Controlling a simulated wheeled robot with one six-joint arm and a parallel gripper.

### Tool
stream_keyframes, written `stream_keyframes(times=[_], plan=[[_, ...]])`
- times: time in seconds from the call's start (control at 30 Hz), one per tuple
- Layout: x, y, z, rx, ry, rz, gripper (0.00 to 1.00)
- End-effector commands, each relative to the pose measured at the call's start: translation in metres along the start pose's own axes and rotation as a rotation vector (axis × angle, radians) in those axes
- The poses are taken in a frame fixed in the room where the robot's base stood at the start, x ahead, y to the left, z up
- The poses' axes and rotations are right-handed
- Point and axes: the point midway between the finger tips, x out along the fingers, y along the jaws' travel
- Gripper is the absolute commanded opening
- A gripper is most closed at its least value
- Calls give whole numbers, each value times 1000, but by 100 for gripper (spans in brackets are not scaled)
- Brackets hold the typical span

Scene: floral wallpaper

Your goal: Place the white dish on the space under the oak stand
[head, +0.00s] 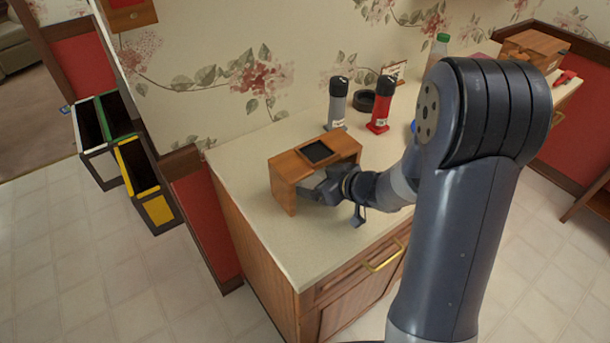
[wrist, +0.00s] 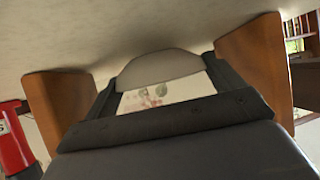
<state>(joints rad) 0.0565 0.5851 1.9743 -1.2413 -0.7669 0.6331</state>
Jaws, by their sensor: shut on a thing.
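The oak stand (head: 290,165) is a small wooden bench on the counter, with a black square piece on its top. Its two side panels (wrist: 62,105) show left and right in the wrist view. My gripper (head: 318,188) is at the stand's open front, with its end reaching in under the top. In the wrist view my gripper (wrist: 160,88) is shut on the white dish (wrist: 158,67), which shows as a pale rounded shape between the fingers and between the side panels. The dish is mostly hidden in the head view. I cannot tell whether it touches the counter.
A grey bottle (head: 337,103) and a red bottle (head: 381,105) with black tops stand behind the oak stand, near a black round item (head: 364,101). The counter (head: 250,210) is clear to the stand's left and front. Bins (head: 145,185) stand on the floor at left.

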Motion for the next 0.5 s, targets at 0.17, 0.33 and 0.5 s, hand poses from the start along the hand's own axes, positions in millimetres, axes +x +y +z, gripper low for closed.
stream_keyframes(times=[0.17,0.33,0.5], plan=[[-2,3,7,0,-1,0,65],[-2,3,8,0,-2,-1,65],[1,3,13,1,-2,-1,65]])
